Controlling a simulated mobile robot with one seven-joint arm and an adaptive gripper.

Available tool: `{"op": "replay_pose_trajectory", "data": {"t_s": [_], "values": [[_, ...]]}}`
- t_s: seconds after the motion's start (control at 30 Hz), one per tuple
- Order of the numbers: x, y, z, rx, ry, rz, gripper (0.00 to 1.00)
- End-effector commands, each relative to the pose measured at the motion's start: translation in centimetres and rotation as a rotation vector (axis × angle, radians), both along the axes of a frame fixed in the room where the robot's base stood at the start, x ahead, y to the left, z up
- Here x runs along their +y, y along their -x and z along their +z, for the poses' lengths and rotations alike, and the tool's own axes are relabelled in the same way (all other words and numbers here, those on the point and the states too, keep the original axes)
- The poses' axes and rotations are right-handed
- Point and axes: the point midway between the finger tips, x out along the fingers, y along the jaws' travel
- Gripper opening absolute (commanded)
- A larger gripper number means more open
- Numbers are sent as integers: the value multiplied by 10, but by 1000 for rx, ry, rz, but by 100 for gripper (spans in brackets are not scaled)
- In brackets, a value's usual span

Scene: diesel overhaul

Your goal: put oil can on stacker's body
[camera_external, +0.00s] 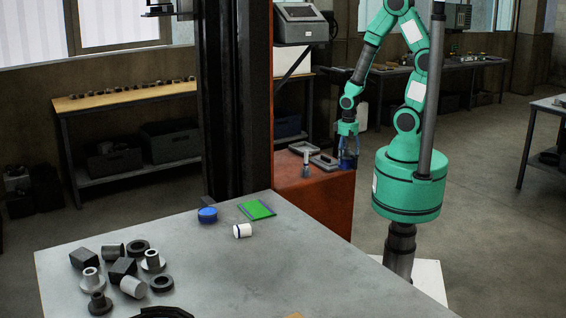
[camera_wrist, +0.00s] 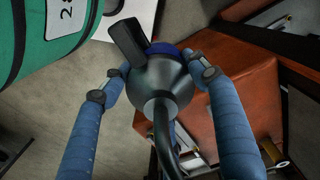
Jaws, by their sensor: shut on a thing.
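My gripper (camera_external: 347,158) is at the right end of the stacker's orange-red body (camera_external: 313,205) in the external view. In the wrist view, my gripper's two blue fingers (camera_wrist: 155,80) are shut on the oil can (camera_wrist: 158,78) from both sides. The can has a dark grey conical body, a blue band, a black handle-like part and a curved dark spout. The stacker's body (camera_wrist: 240,95) shows beside and behind the can in the wrist view. I cannot tell whether the can touches it. In the external view the can is hard to make out among the fingers.
A small grey upright item (camera_external: 305,166) and grey trays (camera_external: 324,161) stand on the stacker's body, left of my gripper. The stacker's dark mast (camera_external: 225,100) rises at the left. A grey table (camera_external: 200,270) with metal parts is in front.

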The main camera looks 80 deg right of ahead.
Motion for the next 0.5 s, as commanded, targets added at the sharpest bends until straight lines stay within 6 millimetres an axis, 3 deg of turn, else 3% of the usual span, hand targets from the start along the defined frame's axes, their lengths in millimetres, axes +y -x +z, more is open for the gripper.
{"op": "replay_pose_trajectory", "data": {"t_s": [0.5], "values": [[65, -84, -9, 1, 0, 43, 10]]}}
